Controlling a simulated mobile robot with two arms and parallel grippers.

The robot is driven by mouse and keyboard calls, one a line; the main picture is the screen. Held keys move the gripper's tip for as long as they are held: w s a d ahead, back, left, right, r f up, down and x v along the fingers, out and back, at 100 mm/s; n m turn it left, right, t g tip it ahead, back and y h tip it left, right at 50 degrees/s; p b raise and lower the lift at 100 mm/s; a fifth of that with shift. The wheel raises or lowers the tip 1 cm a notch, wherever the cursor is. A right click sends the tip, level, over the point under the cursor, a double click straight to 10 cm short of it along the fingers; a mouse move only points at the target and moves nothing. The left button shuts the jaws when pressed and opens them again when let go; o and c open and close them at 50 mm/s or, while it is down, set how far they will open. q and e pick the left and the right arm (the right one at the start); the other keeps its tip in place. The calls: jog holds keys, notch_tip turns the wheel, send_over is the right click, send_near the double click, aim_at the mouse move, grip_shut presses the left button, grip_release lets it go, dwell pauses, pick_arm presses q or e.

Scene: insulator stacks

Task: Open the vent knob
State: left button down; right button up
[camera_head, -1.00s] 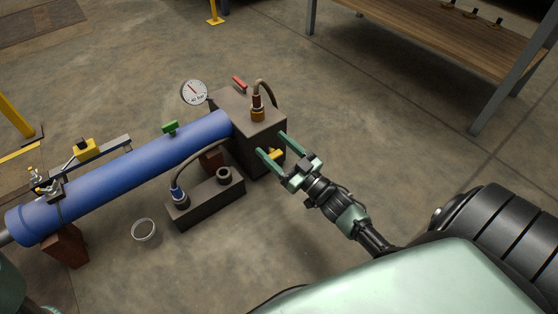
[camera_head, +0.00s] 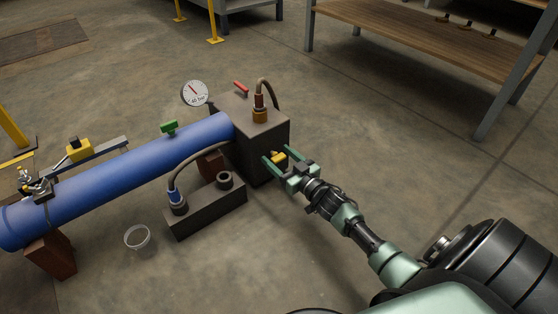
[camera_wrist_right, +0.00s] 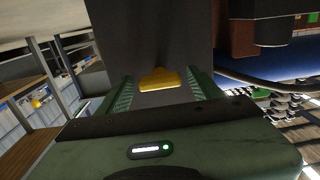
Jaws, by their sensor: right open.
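A yellow knob (camera_head: 278,157) sticks out of the near face of the dark block (camera_head: 268,146) at the end of the blue pipe. My right gripper (camera_head: 281,153) is open, with one finger on each side of the knob. In the right wrist view the knob (camera_wrist_right: 160,78) shows between the two green fingers, with gaps to both. The block's grey face fills the background there. My left gripper is not in view.
The blue pipe (camera_head: 130,165) carries a green handle (camera_head: 169,127). A gauge (camera_head: 195,93) and red lever (camera_head: 241,88) are by the block. A hose runs to a low dark base (camera_head: 208,211). A cup (camera_head: 137,238) stands on the floor. A wooden-topped table (camera_head: 430,40) is behind.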

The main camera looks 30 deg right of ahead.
jog(key=c, duration=1.4)
